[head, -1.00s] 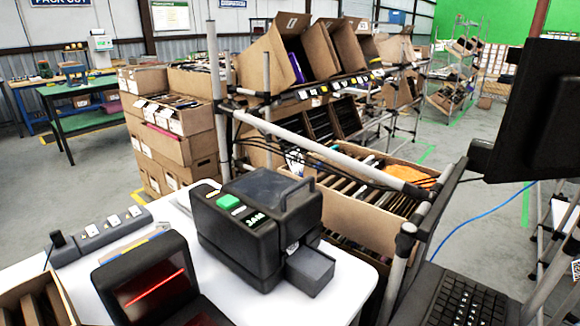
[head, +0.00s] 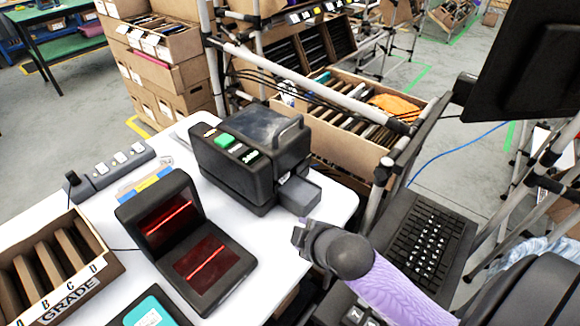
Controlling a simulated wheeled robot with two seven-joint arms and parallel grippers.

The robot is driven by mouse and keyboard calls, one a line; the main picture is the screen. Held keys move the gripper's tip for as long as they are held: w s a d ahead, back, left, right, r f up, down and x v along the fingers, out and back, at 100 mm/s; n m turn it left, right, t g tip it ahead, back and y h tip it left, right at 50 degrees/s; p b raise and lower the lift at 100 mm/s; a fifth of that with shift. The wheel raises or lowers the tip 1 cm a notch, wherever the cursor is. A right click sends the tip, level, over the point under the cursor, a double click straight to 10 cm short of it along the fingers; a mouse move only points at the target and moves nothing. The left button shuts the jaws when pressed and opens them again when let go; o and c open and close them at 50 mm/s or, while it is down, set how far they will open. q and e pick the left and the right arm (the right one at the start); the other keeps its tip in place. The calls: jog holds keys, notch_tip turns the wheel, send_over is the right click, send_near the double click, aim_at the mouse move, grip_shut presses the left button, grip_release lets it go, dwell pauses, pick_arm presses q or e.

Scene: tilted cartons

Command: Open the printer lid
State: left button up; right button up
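The black printer (head: 225,172) stands on the white table with its lid (head: 262,127) down. A handle (head: 292,131) sticks up at the lid's right side. A green button and a small lit display are on the printer's top front, and a grey block juts from its right end. My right gripper (head: 300,236) is just below and right of the printer, near the table's right edge, apart from the handle. Its fingers are small and dark, so I cannot tell whether they are open. My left gripper is not in view.
A scanner (head: 180,238) with red lines stands left of the printer. A button strip (head: 112,170) and a GRADE box (head: 50,265) are further left. A cart with cartons (head: 345,140) is behind, a keyboard (head: 425,240) and monitor (head: 525,60) at right.

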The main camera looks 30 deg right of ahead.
jog(key=w+d+r+n+t, duration=0.4)
jog(key=w+d+r+n, duration=0.15)
jog(key=w, duration=0.25)
jog(key=n+t, duration=0.2)
send_near(289, 122)
jog(key=f, duration=0.2)
jog(key=shift+h, duration=0.3)
jog(key=b+x, duration=0.1)
jog(key=x, duration=0.2)
jog(key=b+x, duration=0.1)
jog(key=x, duration=0.2)
jog(key=r+b+x, duration=0.1)
jog(key=x, duration=0.2)
jog(key=shift+w+a, duration=0.1)
jog(key=shift+w, duration=0.4)
grip_shut()
